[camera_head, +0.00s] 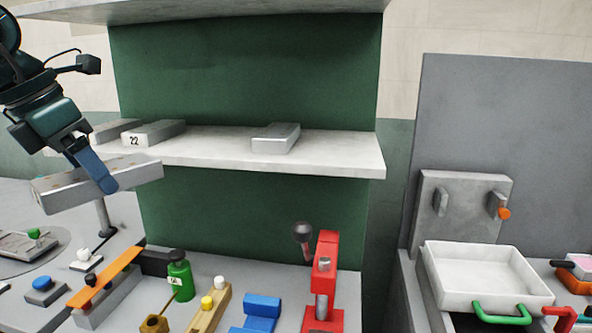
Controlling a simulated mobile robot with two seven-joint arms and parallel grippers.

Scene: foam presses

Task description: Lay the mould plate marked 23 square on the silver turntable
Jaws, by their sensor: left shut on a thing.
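My left gripper (104,184) comes in from the upper left. It is shut on a silver mould plate (140,175), with one blue finger across the plate's near side. The plate is held in the air in front of the shelf, tilted a little in the picture. I cannot read a number on it. A round silver disc (58,258), which looks like the turntable, lies at the lower left, cut off by the picture's edge. A grey fixture with a green knob (34,233) stands on it. My right gripper is not in view.
The white shelf (215,153) carries a plate marked 22 (155,132), another behind it and a plain block (276,138). Below stand an orange bar (105,276), a green bottle (180,282) and a red lever press (325,285). A white tray (486,282) sits right.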

